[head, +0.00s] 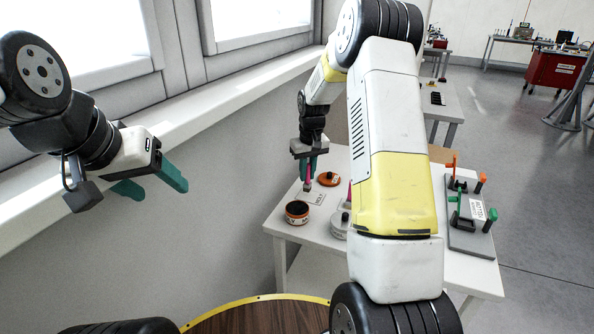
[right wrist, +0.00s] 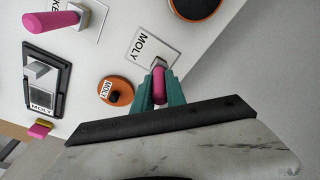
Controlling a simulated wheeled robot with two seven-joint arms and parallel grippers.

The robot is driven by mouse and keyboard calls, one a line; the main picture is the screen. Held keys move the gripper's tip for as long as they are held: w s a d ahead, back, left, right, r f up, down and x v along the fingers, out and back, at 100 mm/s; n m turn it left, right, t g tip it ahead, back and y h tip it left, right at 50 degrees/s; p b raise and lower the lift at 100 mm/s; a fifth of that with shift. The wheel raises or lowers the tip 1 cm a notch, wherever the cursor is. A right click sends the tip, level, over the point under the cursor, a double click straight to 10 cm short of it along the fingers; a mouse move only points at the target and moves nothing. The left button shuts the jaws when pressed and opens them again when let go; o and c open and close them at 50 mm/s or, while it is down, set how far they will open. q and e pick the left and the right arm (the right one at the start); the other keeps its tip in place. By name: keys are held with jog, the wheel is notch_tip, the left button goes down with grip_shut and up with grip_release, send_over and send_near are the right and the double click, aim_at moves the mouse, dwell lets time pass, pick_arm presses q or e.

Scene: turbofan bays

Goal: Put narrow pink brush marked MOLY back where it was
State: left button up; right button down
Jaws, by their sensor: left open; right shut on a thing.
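My right gripper (head: 308,172) is shut on a narrow pink brush (head: 308,183), which also shows between the teal fingers in the right wrist view (right wrist: 159,88). The brush is upright, handle up, its grey metal end pointing down. That end overlaps the lower edge of a white card marked MOLY (right wrist: 146,42) on the white table. I cannot tell whether the brush tip touches the card. The card also shows in the head view (head: 319,197). My left gripper (head: 155,186) is open and empty by the window wall, away from the table.
An orange-lidded tin (head: 329,179) stands near the card, with an open dark tin (head: 297,213) in front. A black tray (right wrist: 62,72) is at left in the wrist view. A grey clamp fixture (head: 470,238) stands right.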

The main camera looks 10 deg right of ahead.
aim_at(309, 185)
jog(key=shift+f, duration=1.05)
jog(key=c, duration=1.4)
grip_release()
jog(key=shift+f, duration=0.1)
jog(key=shift+o, duration=0.2)
notch_tip(309, 185, up, 12)
jog(key=s, duration=0.1)
jog(key=s+a+r+t, duration=0.2)
jog(key=s+r, duration=1)
jog(key=s, duration=0.2)
jog(key=s+a+r+m+t+y, duration=0.1)
jog(key=s+a+t+y, duration=0.1)
jog(key=s, duration=1.6)
jog(key=shift+s+a+m+t, duration=0.25)
jog(key=shift+a+m+t, duration=0.05)
jog(key=shift+t, duration=0.1)
